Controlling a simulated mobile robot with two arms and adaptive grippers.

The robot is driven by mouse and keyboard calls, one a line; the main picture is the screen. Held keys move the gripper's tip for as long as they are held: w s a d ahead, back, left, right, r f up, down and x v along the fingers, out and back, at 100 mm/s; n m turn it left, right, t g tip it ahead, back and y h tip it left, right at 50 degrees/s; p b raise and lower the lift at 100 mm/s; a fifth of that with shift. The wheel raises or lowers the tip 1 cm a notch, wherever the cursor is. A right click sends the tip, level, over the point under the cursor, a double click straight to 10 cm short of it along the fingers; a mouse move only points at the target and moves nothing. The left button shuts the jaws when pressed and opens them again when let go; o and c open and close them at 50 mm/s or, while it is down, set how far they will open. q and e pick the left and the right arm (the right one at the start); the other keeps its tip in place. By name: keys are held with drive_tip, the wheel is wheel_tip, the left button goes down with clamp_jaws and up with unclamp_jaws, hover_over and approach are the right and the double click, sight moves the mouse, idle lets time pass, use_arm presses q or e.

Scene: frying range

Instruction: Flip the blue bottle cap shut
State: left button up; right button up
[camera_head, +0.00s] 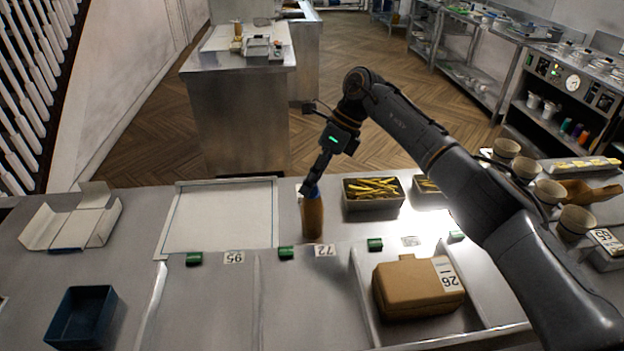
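An amber-brown bottle (312,220) stands upright on the steel counter, between a flat white tray and a box of fries. Its blue cap (311,191) shows at the top, partly hidden by my gripper. I cannot tell whether the cap is open or closed. My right gripper (308,187) points down at the bottle's top, at or touching the cap. Its fingers look close together, but their gap is too small to make out. My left gripper is not in view.
A white tray (218,216) lies left of the bottle. A box of fries (373,193) stands close on the right. A brown carton (418,288) sits in front right, and a dark blue bin (82,316) at front left. Several cups stand at the right.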

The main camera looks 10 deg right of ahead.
drive_tip(key=v, duration=1.2)
drive_tip(key=shift+d, duration=0.1)
